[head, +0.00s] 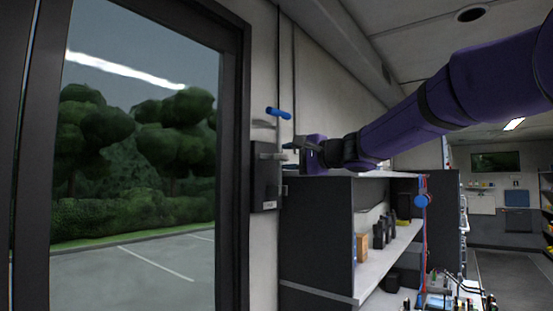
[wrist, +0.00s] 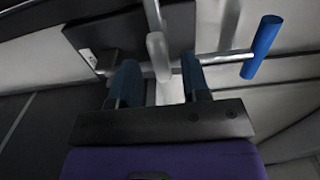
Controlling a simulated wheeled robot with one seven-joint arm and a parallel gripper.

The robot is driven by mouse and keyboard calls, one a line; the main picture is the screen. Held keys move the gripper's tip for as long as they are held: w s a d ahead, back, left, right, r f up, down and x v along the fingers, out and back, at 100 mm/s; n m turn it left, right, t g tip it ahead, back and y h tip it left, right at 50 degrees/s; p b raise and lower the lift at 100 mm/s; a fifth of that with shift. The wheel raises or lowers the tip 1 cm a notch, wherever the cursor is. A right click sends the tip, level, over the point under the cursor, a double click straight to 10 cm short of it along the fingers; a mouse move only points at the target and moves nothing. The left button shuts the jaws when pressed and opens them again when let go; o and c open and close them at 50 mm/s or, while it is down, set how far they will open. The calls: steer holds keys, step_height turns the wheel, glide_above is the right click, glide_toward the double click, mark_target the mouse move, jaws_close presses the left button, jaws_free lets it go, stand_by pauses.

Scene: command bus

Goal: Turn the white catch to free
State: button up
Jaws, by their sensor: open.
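The white catch (wrist: 157,50) is a pale, rounded bar in the wrist view. It runs down from the top edge, and its near end lies between the two fingers of my gripper (wrist: 159,77). The fingers stand apart on either side of it; I cannot tell whether either touches it. The catch sits in front of a dark plate (wrist: 130,38), which also shows on the wall in the head view (head: 264,188). In the head view my gripper (head: 291,151) is at the plate's upper right side, and the catch is small and hard to make out there.
A blue handle (wrist: 262,46) on a thin metal rod sticks out beside the catch; it also shows above my gripper in the head view (head: 278,113). A dark-framed window or door (head: 232,160) is to the left. A shelf unit (head: 318,235) stands below my arm.

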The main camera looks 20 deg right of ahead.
mark_target(272, 158)
steer(key=shift+x, duration=2.25)
jaws_close()
